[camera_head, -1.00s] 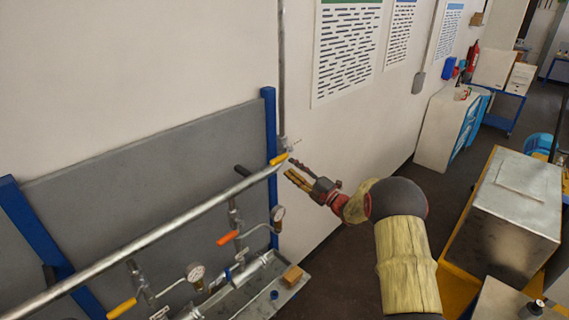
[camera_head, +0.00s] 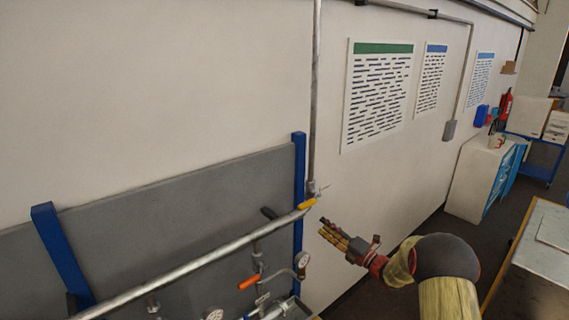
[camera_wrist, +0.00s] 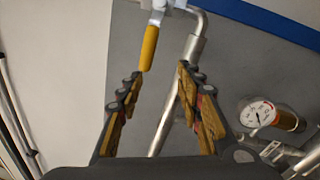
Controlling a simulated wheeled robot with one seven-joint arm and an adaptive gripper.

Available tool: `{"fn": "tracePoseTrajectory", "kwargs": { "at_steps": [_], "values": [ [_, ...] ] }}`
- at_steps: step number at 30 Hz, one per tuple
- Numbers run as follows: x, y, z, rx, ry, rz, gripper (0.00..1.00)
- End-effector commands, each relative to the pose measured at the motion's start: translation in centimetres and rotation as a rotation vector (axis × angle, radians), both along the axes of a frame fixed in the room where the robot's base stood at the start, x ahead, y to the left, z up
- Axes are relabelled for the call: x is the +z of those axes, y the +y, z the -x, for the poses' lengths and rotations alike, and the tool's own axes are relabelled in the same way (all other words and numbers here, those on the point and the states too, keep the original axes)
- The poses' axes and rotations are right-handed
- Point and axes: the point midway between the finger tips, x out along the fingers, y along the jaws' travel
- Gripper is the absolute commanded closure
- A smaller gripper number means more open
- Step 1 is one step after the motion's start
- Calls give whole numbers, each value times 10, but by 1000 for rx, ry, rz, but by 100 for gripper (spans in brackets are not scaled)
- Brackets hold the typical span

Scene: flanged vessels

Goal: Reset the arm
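My gripper (camera_head: 325,232) is right of the pipe rack in the head view, its fingers pointing left towards the rack. In the wrist view my gripper (camera_wrist: 157,74) has its two fingers well apart with nothing held between them. A valve with a yellow handle (camera_head: 307,203) sits at the right end of the long pipe, just up and left of the fingertips. The yellow handle (camera_wrist: 149,48) also shows in the wrist view, beyond the fingertips and apart from them.
A grey panel (camera_head: 190,210) with blue posts backs the long metal pipe (camera_head: 200,262). A metal box (camera_head: 535,285) stands right of my arm.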

Motion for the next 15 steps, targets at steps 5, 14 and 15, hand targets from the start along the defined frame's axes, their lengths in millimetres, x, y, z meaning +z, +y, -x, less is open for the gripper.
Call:
{"fn": "tracePoseTrajectory", "kwargs": {
  "at_steps": [5,14,15],
  "values": [
    [-71,44,57,179,-99,428,64],
    [-116,98,214,736,-623,1143,64],
    [-120,100,236,819,-717,1222,64]
  ]
}}
